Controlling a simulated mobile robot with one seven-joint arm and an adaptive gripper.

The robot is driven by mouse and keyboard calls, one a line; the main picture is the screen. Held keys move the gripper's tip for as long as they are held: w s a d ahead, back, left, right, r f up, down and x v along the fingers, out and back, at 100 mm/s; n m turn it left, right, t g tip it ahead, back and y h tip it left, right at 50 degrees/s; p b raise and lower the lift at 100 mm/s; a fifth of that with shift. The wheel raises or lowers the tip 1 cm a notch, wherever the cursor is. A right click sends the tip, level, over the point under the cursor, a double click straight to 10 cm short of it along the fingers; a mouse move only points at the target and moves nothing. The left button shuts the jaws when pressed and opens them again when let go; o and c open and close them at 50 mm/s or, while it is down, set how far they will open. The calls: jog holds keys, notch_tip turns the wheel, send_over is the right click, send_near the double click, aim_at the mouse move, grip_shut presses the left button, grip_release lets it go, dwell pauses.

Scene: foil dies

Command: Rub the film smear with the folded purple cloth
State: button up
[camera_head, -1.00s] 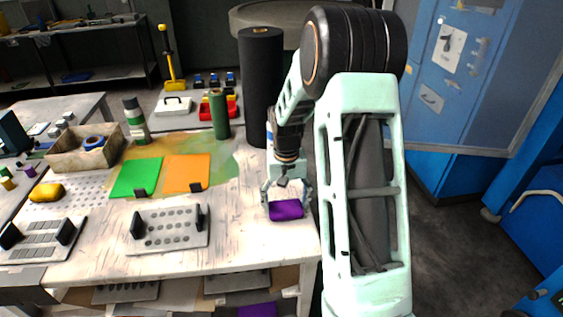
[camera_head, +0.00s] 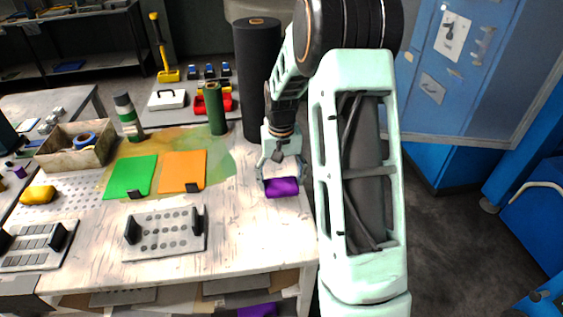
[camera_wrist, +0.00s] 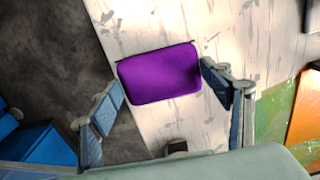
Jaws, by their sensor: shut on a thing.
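The folded purple cloth (camera_head: 282,188) is between the fingers of my gripper (camera_head: 283,178), at the right side of the pale worktable (camera_head: 235,245). In the wrist view the cloth (camera_wrist: 160,73) lies flat and level across the jaws, and my gripper (camera_wrist: 163,76) is shut on it by its two ends. I cannot tell whether the cloth touches the tabletop or hangs just above it. A greenish-yellow stain (camera_head: 228,156), which looks like the film smear, spreads left of the cloth around the coloured sheets. Part of it shows at the right of the wrist view (camera_wrist: 272,118).
A black roll (camera_head: 257,80) and a green roll (camera_head: 215,108) stand behind the stain. Green (camera_head: 130,175) and orange (camera_head: 183,170) sheets lie to the left. A perforated plate (camera_head: 165,232) is near the front. Bare tabletop lies between cloth and stain.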

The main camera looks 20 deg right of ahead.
jog(key=shift+w+r+p, duration=0.2)
jog(key=shift+r+p, duration=0.3)
jog(key=shift+r, duration=0.4)
jog(key=shift+r+p, duration=0.9)
jog(key=shift+r, duration=0.65)
jog(key=shift+s+f, duration=0.1)
jog(key=shift+s, duration=0.05)
